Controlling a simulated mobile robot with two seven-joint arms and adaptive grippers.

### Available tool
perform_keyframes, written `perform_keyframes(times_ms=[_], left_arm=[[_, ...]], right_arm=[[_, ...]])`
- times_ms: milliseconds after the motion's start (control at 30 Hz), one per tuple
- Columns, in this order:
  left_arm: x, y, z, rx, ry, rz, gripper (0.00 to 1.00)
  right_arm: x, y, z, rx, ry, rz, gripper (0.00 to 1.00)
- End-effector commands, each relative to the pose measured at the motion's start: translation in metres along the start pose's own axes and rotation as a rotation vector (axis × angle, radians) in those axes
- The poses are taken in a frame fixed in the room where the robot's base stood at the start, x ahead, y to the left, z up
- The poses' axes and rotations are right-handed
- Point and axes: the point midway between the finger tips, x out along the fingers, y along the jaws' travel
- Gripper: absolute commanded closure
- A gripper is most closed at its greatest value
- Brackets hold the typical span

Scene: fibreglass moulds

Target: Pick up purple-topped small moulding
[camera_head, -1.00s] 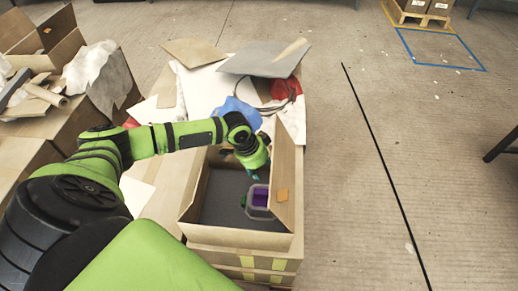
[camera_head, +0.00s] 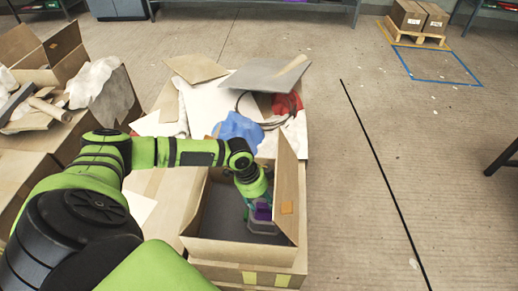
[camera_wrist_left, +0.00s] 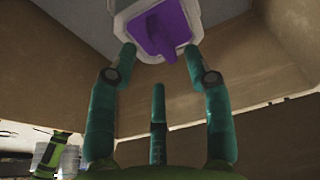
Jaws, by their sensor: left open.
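The purple-topped small moulding (camera_head: 262,215) lies in the open cardboard box (camera_head: 228,250), near its right wall. It has a pale grey rim and a purple raised middle. In the left wrist view the moulding (camera_wrist_left: 160,30) is at the top, just beyond my fingertips. My left gripper (camera_head: 258,204) reaches down into the box and partly covers the moulding in the head view. In the left wrist view the left gripper (camera_wrist_left: 160,55) is open, its teal fingers spread at the near edge of the moulding, with nothing held. My right gripper is out of view.
The box's right flap (camera_head: 286,190) stands up close beside my left gripper. Behind the box lie a blue cloth (camera_head: 240,130), a grey sheet (camera_head: 265,70) and cables. More cardboard boxes (camera_head: 50,140) stand at the left.

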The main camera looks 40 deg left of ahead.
Motion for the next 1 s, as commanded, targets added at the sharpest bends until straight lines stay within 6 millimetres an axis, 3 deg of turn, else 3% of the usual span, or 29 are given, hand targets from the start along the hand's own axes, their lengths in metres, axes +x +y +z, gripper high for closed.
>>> perform_keyframes(times_ms=[233, 633, 767, 1000], left_arm=[[0.032, 0.0, 0.0, -0.002, 0.001, 0.0, 0.5], [0.038, 0.0, 0.0, 0.0, 0.001, -0.001, 0.5], [0.038, 0.0, 0.0, -0.001, 0.001, -0.001, 1.0], [0.038, 0.0, 0.0, -0.001, 0.001, -0.001, 1.0]], right_arm=[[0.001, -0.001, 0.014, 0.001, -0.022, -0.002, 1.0], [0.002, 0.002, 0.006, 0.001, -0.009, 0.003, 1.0], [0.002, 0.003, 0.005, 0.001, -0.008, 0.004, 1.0], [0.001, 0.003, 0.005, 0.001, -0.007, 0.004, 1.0]])
